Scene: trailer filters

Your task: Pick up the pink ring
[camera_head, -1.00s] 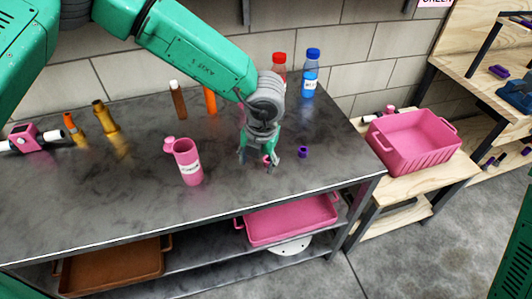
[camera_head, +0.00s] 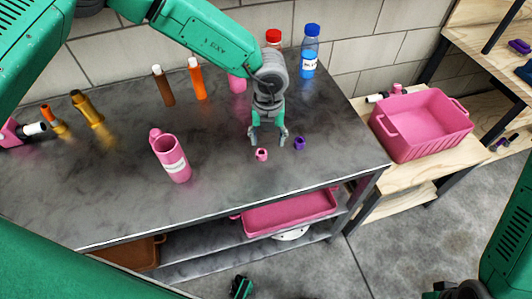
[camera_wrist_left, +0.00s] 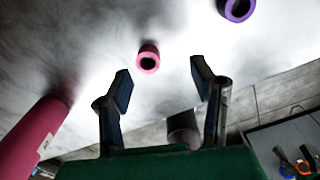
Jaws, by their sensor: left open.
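The small pink ring (camera_head: 261,155) lies on the dark worktop (camera_head: 225,180), just in front of my left gripper (camera_head: 269,140). The gripper points down, open and empty, with its fingertips apart from the ring. In the left wrist view the ring (camera_wrist_left: 147,48) shows its round hole and lies beyond the gap between the two open fingers (camera_wrist_left: 161,80). My right gripper is not visible; only a green part of me shows at the lower right of the head view.
A purple ring (camera_head: 299,143) lies right of the pink one. Blue-capped (camera_head: 309,52) and red-capped (camera_head: 274,38) bottles stand behind the gripper. A pink bin (camera_head: 419,126) sits on a wooden stand at right.

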